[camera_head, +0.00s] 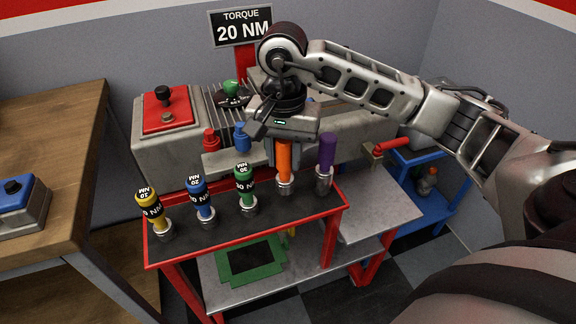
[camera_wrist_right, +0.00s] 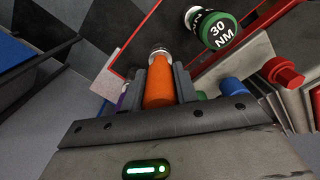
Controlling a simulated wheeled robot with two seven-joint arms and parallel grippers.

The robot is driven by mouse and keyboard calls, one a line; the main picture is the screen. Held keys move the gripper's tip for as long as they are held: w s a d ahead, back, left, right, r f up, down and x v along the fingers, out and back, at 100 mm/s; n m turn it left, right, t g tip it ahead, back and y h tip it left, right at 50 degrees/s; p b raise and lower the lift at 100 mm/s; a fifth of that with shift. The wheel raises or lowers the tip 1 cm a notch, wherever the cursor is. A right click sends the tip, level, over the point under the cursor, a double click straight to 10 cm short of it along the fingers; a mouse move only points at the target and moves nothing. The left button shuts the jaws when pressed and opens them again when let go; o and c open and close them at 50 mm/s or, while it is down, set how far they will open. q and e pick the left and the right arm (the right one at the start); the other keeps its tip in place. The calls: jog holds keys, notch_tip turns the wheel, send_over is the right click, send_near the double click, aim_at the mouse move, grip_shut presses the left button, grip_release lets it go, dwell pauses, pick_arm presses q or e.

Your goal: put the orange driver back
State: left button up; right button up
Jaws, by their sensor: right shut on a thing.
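The orange driver (camera_head: 284,160) stands about upright at its metal holder (camera_head: 285,186) on the red-edged tool rack (camera_head: 347,205), between the green and purple drivers. My right gripper (camera_head: 284,142) is above the rack, pointing down, shut on the orange handle. In the right wrist view the orange handle (camera_wrist_right: 159,88) lies between the two fingers (camera_wrist_right: 160,82), with a metal ring at its far end. I cannot tell how deep the driver sits in the holder. My left gripper is not in view.
Yellow (camera_head: 149,205), blue (camera_head: 198,192) and green (camera_head: 245,178) drivers stand left of the orange one, and a purple driver (camera_head: 327,152) stands close on its right. Behind is a grey machine (camera_head: 165,152) with red and blue fittings. A sign (camera_head: 241,26) reads "TORQUE 20 NM".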

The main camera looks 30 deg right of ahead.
aim_at(288, 165)
jog(key=f, duration=0.1)
jog(key=d+f+p, duration=0.1)
jog(key=f, duration=0.1)
jog(key=shift+w+f, duration=0.15)
jog(key=shift+f, duration=0.65)
jog(key=o, duration=1.1)
jog(key=shift+r, duration=0.65)
notch_tip(288, 165, up, 10)
jog(key=shift+f+b, duration=0.1)
jog(key=shift+b, duration=0.35)
jog(key=shift+r, duration=0.65)
